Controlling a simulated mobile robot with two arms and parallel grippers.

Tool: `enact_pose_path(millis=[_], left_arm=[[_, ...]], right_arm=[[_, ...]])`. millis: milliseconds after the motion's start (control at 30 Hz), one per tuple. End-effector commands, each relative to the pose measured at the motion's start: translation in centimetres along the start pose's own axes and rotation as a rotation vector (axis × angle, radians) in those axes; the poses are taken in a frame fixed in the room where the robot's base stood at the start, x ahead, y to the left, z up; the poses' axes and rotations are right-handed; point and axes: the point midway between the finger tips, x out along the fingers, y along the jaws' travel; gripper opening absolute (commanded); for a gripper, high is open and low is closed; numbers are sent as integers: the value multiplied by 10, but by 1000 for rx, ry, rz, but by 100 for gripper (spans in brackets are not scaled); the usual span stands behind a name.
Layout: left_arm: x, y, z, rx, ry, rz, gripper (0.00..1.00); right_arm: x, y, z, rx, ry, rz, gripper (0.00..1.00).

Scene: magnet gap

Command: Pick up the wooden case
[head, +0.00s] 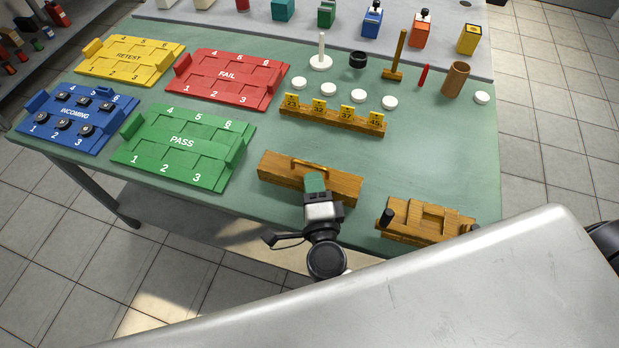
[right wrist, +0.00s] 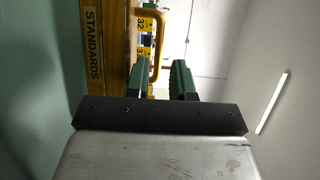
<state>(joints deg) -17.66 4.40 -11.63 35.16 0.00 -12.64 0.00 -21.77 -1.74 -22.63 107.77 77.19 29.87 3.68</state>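The wooden case (head: 280,180) is a long brown box with an arched handle (head: 313,167) on top, near the front edge of the green table. In the right wrist view the case (right wrist: 92,58) shows on the left with a STANDARDS label, its handle (right wrist: 156,45) just ahead of the fingers. My right gripper (head: 315,182) is at the front of the case by the handle. Its green fingers (right wrist: 160,78) are apart, with the handle in line with the gap. Whether they touch it, I cannot tell. My left gripper is not in view.
A wooden fixture (head: 428,216) with black knobs stands right of the case. A rack with yellow number tags (head: 335,120) is behind it. The green PASS tray (head: 180,145) is to the left. Open table (head: 445,155) lies to the right behind the fixture.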

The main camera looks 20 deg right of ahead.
Motion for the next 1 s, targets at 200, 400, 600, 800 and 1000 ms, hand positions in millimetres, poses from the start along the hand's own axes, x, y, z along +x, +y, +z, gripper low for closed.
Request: enact_pose_path(millis=[200,400,600,800,1000], left_arm=[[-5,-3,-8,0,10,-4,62],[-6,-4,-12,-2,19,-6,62],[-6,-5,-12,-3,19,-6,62],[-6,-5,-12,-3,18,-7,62],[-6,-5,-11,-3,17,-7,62]], right_arm=[[34,1,1,-2,1,-3,23],[46,2,1,-1,0,-1,23],[45,2,1,-1,0,-1,19],[45,2,1,-2,0,-1,0],[45,1,1,-3,0,-5,0]])
